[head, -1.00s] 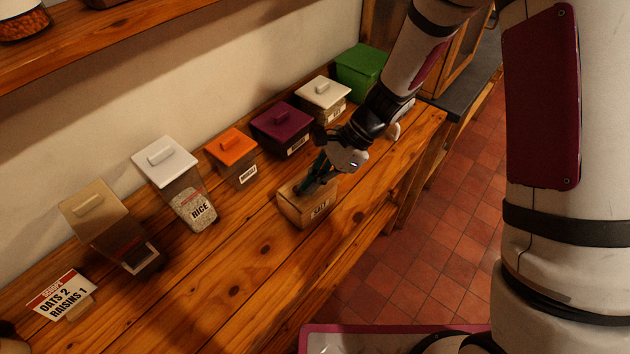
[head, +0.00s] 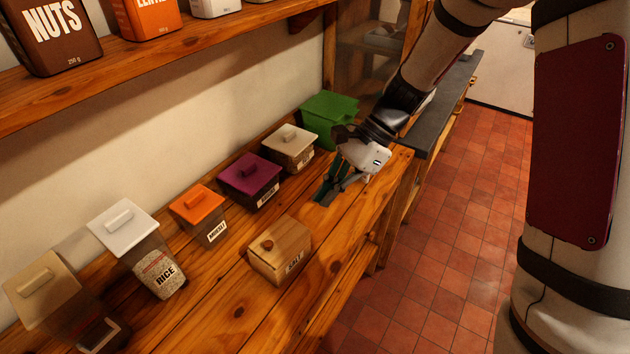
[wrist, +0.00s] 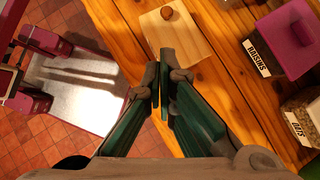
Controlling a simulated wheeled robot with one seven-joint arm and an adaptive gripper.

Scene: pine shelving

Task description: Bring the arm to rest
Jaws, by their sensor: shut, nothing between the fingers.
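My gripper (head: 326,196) is above the pine shelf board, to the right of the wooden salt box (head: 283,262) and apart from it in the head view. Its green-sided fingers are shut with nothing between them, and they also show in the wrist view (wrist: 160,90). The salt box has a small round brown knob on its lid and stands upright. In the wrist view the salt box lid (wrist: 180,42) lies just beyond the fingertips.
A row of lidded containers stands along the wall: rice (head: 160,272), orange-lidded muesli (head: 210,226), purple-lidded raisins (head: 250,190), white-lidded oats (head: 288,157). A green bin (head: 330,122) stands beyond. An upper shelf (head: 170,50) holds packets. Tiled floor (head: 440,220) lies right.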

